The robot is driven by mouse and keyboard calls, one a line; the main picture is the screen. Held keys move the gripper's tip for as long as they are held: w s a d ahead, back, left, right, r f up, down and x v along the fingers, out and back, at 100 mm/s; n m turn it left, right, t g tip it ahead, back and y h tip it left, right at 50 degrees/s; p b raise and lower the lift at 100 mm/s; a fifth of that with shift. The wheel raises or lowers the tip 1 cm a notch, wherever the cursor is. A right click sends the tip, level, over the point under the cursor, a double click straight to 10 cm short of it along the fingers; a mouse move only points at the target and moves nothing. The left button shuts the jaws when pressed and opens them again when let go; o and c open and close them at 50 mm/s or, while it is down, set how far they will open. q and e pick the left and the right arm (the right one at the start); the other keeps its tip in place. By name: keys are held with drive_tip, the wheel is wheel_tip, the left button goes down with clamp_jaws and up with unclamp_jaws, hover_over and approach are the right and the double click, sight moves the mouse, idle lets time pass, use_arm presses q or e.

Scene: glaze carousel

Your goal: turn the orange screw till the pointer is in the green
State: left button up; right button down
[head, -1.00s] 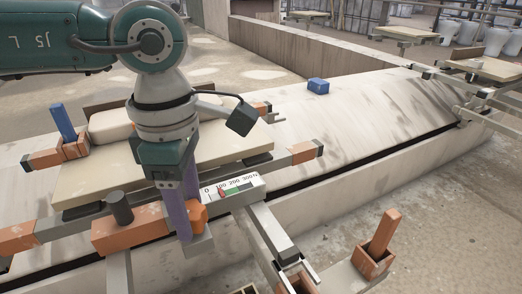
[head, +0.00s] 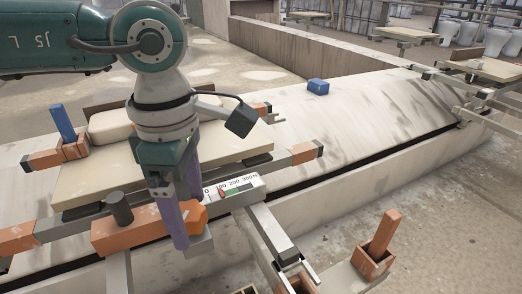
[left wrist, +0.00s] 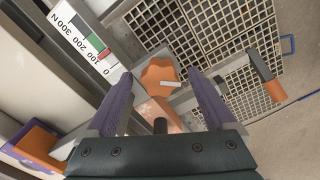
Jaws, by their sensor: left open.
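The orange screw (left wrist: 159,75) is a lobed knob with a pale bar across it in the left wrist view. In the head view its orange head (head: 192,216) is partly behind the fingers. My left gripper (left wrist: 159,82) is open, with one purple finger on each side of the screw; I cannot tell whether they touch it. In the head view the gripper (head: 186,222) points down. The white gauge (head: 245,183) reads 0 to 300 N. My right gripper is not in view.
A cream board (head: 225,148) lies behind the screw. A blue block (head: 318,86) lies on the concrete ledge. An orange holder with an upright orange block (head: 383,232) stands at the lower right. A blue upright block (head: 63,122) is at left. Metal grating (left wrist: 205,30) shows in the wrist view.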

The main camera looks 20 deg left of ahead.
sight(189, 211)
use_arm(q)
wheel_tip(189, 211, up, 9)
drive_tip(key=p, duration=0.3)
drive_tip(key=shift+f+p, duration=0.15)
drive_tip(key=shift+p, duration=0.2)
drive_tip(key=shift+r, duration=0.65)
drive_tip(key=shift+d, duration=0.1)
